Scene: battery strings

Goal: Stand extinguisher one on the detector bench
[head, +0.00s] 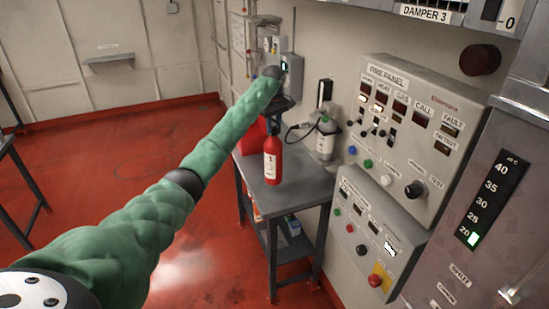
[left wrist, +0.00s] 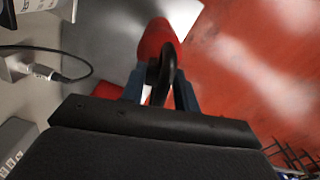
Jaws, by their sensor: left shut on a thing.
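The red extinguisher (head: 272,160) with a white label marked 1 is upright at the small grey bench (head: 310,186), beside the wall. Its base appears at the bench top; I cannot tell whether it touches. My left gripper (head: 278,104) is above it, shut on its top. In the left wrist view the extinguisher's red body (left wrist: 158,40) and black handle (left wrist: 168,72) are between the two fingers of my left gripper (left wrist: 162,88). My right gripper is in neither view.
A red object (head: 250,136) is behind the extinguisher on the bench's left. A white bottle-like device with a black hose (head: 325,138) stands at the back right. The fire panel (head: 400,130) juts from the wall on the right. Boxes sit on the lower shelf.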

